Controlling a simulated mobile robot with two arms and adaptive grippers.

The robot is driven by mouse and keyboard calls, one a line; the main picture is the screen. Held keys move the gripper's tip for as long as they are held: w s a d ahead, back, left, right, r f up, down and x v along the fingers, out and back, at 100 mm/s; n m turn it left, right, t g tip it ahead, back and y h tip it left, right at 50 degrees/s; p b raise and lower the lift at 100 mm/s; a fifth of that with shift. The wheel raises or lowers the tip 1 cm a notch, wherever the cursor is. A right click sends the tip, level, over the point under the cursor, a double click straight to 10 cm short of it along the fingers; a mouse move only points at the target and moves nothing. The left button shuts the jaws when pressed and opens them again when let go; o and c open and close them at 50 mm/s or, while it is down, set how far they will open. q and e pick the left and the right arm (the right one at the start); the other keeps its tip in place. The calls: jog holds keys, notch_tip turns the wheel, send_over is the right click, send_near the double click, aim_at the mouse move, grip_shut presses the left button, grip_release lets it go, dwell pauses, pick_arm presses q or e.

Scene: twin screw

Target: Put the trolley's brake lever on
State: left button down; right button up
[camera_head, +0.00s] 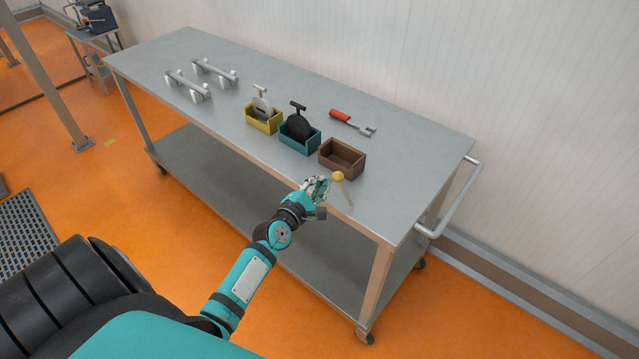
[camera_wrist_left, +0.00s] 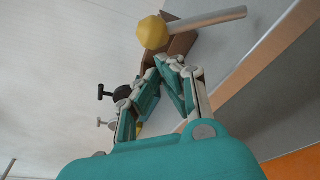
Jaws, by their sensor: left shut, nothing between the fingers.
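The trolley (camera_head: 410,165) is a grey steel table on castors with a lower shelf. Its brake lever, a pale rod with a yellow knob (camera_head: 338,176), shows near the front edge, towards the right end. My left gripper (camera_head: 322,185) is shut and empty, close to the left of the knob; I cannot tell whether they touch in the head view. In the left wrist view the yellow knob (camera_wrist_left: 152,33) is just beyond the closed fingertips (camera_wrist_left: 172,62), apart from them, with the rod running off to the right. My right gripper is not in view.
A brown box (camera_head: 342,158), a teal box (camera_head: 300,138) and a yellow box (camera_head: 263,120) stand on the top behind the lever. A red-handled tool (camera_head: 350,122) lies behind them. Two grey bar fixtures (camera_head: 188,86) sit at the left. The right end of the top is clear.

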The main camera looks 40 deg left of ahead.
aim_at(343, 187)
pick_arm(q)
jog(key=shift+r, duration=0.1)
jog(key=shift+d+r+m, duration=0.15)
jog(key=shift+d+m, duration=0.05)
jog(key=shift+m, duration=0.1)
jog(key=shift+d+r, duration=0.15)
jog(key=d+r+m+t, duration=0.3)
jog(key=d+m, duration=0.7)
jog(key=m, duration=0.3)
jog(key=shift+s+d+m+y, duration=0.25)
jog(key=shift+s+m+y, duration=0.05)
jog(key=shift+s, duration=0.15)
dwell(0.6)
